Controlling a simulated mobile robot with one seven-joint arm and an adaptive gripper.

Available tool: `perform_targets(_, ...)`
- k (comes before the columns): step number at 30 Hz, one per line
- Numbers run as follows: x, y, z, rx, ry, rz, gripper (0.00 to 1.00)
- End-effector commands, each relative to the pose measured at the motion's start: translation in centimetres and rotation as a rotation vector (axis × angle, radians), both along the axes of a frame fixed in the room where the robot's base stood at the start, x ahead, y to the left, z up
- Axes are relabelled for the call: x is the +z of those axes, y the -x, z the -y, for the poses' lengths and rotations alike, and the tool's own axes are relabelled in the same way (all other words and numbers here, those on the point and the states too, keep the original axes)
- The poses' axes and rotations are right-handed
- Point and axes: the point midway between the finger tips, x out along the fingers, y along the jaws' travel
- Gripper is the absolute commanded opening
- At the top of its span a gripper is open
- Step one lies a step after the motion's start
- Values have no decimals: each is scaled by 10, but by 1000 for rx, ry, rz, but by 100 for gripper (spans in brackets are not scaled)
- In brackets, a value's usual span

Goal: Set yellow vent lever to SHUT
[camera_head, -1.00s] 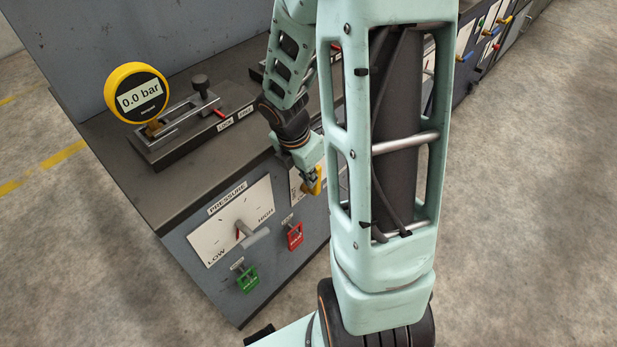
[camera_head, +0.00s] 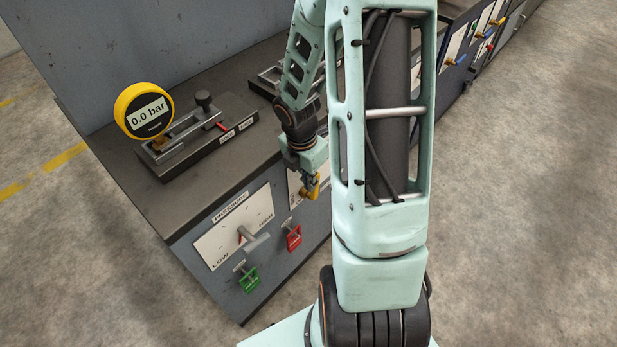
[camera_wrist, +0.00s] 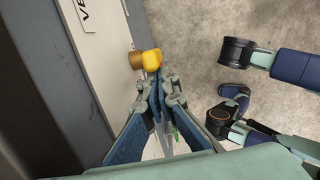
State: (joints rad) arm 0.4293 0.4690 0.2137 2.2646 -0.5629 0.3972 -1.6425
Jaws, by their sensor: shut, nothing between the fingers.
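The yellow vent lever (camera_head: 312,190) is on the front panel of the bench, right of the pressure plate, just below my gripper (camera_head: 307,173). In the wrist view the yellow lever end (camera_wrist: 152,60) with its brass-coloured hub (camera_wrist: 135,60) lies just beyond my fingertips (camera_wrist: 160,88). My gripper is shut and empty, with its tips close to the lever. I cannot tell whether they touch it. A white label plate (camera_wrist: 85,22) beside the lever shows only the start of its lettering. The SHUT mark is not readable, so the lever's setting cannot be told.
A grey pressure lever (camera_head: 254,242), a green handle (camera_head: 249,280) and a red handle (camera_head: 293,238) stick out of the panel to the left. A yellow-rimmed gauge (camera_head: 145,110) reading 0.0 bar stands on the bench top. Open floor (camera_head: 530,230) lies to the right.

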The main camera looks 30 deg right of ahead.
Motion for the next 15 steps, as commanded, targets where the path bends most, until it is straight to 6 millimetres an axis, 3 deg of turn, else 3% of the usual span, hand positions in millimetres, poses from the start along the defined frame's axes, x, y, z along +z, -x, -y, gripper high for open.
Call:
perform_targets(1,7,0,2,-4,-13,-6,0)
perform_targets(15,10,-6,19,-9,-172,-62,0)
